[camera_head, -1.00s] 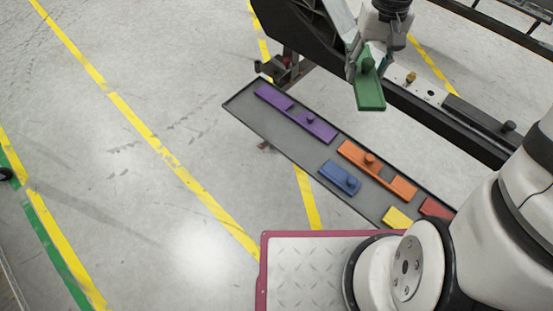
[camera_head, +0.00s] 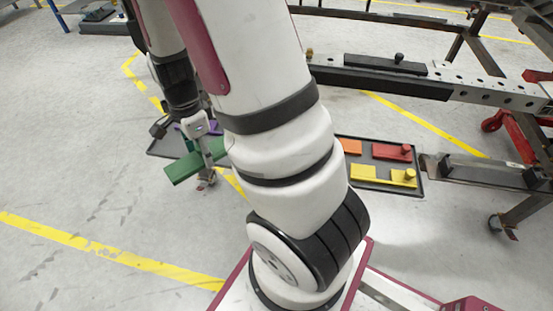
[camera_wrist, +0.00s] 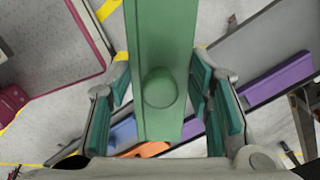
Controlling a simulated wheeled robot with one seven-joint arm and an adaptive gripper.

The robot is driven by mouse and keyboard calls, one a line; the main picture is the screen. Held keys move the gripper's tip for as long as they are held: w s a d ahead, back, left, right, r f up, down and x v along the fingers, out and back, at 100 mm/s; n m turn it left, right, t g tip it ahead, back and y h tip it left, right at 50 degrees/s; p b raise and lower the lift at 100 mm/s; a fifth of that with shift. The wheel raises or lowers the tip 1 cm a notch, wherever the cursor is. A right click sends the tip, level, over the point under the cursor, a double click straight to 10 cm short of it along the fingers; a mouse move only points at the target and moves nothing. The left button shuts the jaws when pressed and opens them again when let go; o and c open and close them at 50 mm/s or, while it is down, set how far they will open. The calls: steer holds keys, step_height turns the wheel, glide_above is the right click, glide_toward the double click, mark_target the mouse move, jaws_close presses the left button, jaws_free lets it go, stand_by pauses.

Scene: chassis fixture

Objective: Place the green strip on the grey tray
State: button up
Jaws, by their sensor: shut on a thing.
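The green strip (camera_head: 186,167) is held by my gripper (camera_head: 207,158) to the left of my arm in the head view. In the wrist view the green strip (camera_wrist: 163,30) runs lengthwise between the teal-padded fingers of my gripper (camera_wrist: 160,85), with its round knob facing the camera. The grey tray (camera_wrist: 250,45) lies below the strip in the wrist view, with a bare grey stretch at the upper right. In the head view my arm hides the middle of the grey tray (camera_head: 416,166); its two ends show on either side.
The tray bears an orange piece (camera_head: 350,146), a red piece (camera_head: 391,152), yellow pieces (camera_head: 363,173) and a purple strip (camera_wrist: 276,78). A blue piece (camera_wrist: 123,131) shows in the wrist view. A metal chassis rail (camera_head: 430,84) runs behind the tray.

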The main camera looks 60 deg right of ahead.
steer(key=s+d+f+m+b, duration=0.3)
steer(key=s+d+f+m, duration=0.3)
steer(key=m, duration=0.4)
steer(key=w+d+f+b, duration=0.1)
steer(key=w, duration=0.4)
steer(key=w+d+b, duration=0.1)
steer(key=w, duration=0.5)
steer(key=w+d+f+b, duration=0.1)
steer(key=w, duration=0.4)
steer(key=shift+w+f+b, duration=0.15)
steer(key=shift+f+b, duration=1.05)
steer(key=shift+f, duration=0.8)
steer(key=shift+f, duration=0.15)
steer(key=o, duration=1)
